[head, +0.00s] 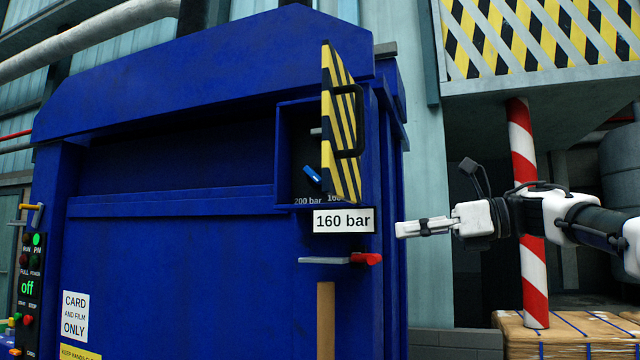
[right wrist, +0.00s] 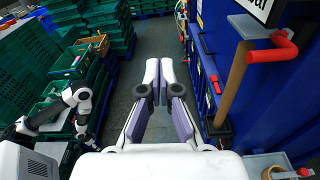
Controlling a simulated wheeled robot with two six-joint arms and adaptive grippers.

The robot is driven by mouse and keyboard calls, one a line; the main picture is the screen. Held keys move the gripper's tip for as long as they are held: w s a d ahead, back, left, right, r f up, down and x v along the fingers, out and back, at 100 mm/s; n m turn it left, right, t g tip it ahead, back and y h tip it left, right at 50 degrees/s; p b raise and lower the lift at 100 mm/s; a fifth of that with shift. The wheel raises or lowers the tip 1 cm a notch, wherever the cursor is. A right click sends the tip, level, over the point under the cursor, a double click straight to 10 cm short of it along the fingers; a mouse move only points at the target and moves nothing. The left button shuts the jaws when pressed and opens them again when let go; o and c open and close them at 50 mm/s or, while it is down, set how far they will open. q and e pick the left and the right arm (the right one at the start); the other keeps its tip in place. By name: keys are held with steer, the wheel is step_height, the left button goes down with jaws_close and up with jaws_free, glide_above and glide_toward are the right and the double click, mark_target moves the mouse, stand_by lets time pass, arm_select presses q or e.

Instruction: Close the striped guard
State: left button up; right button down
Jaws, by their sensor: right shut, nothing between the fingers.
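The striped guard (head: 343,125) is a yellow-and-black panel with a black handle (head: 357,120) on its right-hand face. It stands swung out from a recess (head: 292,150) in the blue machine, which shows open to its left. Inside the recess is a small blue lever (head: 312,176). My right gripper (head: 402,229) is shut and empty, to the right of the guard and below its lower edge, apart from it. Its closed fingers also show in the right wrist view (right wrist: 151,82); the guard does not show there. A white-and-black arm, seemingly my left, is at the left there; its fingers are unclear.
A "160 bar" sign (head: 344,220) sits below the guard. A grey lever with a red end (head: 367,259) sticks out under it. A red-and-white post (head: 533,270) stands behind my right arm. Green crates (right wrist: 103,30) line the aisle's left side.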

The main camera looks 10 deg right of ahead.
steer(key=s+d+r+n+y, duration=0.1)
steer(key=s+d+r, duration=0.1)
steer(key=s+r, duration=0.5)
steer(key=p, duration=0.3)
glide_toward(335, 188)
steer(key=a, duration=0.1)
steer(key=shift+t, duration=0.4)
steer(key=p+x, duration=0.1)
steer(key=x, duration=0.5)
steer(key=shift+w+d+f+p, duration=0.1)
steer(key=shift+w+f+p, duration=0.05)
steer(key=shift+w+p, duration=0.15)
steer(key=shift+a, duration=0.2)
arm_select(q)
steer(key=r, duration=0.4)
steer(key=shift+w+d+r, duration=0.1)
steer(key=shift+w+r, duration=0.05)
steer(key=shift+w, duration=0.1)
arm_select(e)
steer(key=shift+s, duration=0.15)
steer(key=shift+d, duration=0.1)
